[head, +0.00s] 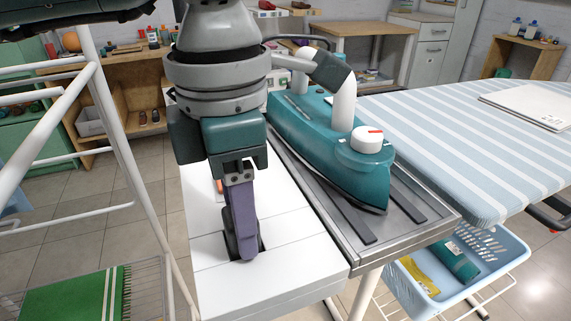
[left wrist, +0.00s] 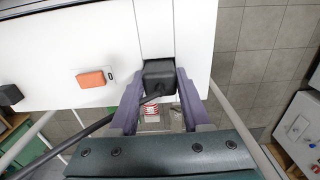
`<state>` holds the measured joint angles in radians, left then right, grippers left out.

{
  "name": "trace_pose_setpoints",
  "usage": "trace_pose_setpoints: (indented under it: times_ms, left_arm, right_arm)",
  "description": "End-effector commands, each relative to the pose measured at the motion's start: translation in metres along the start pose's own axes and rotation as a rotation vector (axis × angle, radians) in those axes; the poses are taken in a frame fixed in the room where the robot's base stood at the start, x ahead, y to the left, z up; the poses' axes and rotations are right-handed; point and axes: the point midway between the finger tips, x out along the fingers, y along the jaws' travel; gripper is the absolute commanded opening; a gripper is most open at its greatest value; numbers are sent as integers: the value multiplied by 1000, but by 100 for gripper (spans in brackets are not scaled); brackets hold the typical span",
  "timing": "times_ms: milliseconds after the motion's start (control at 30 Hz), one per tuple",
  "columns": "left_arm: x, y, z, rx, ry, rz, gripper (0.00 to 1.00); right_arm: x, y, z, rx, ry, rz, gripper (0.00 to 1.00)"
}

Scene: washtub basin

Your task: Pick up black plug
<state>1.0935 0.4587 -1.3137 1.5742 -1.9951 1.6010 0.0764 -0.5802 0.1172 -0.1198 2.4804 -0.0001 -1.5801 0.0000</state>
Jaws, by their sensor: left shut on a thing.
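The black plug (left wrist: 159,76) sits between the two purple fingers of my left gripper (left wrist: 158,98) in the left wrist view. A dark cable runs from it toward the lower left. The plug is at the edge of a white panel (left wrist: 60,50). In the head view my left gripper (head: 243,235) points down at the white unit (head: 300,255), its fingers over a dark square patch; they mostly hide the plug there. The gripper is shut on the plug. I cannot tell whether the plug is seated in the panel or free of it. My right gripper is not in view.
An orange switch (left wrist: 94,79) is on the panel, and a black object (left wrist: 10,95) is at its left. A teal iron (head: 325,155) stands on a metal rest beside the striped ironing board (head: 440,130). A blue basket (head: 505,262) hangs below. A white rack (head: 125,150) stands left.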

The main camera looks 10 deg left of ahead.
Motion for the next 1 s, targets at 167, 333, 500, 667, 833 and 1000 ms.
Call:
trace_pose_setpoints:
  times_ms: [167,333,500,667,833,1000]
  left_arm:
    - [0,0,0,0,0,0,18]
    - [0,0,0,0,0,0,0]
    - [0,0,0,0,0,0,0]
    - [-1,0,0,0,-1,0,0]
    - [-13,1,1,0,-2,2,0]
    - [-44,1,1,0,-4,4,0]
  right_arm:
    - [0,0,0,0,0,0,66]
    - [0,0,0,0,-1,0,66]
    - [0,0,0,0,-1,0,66]
    - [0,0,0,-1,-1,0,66]
    - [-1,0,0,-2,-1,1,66]
    - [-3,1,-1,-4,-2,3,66]
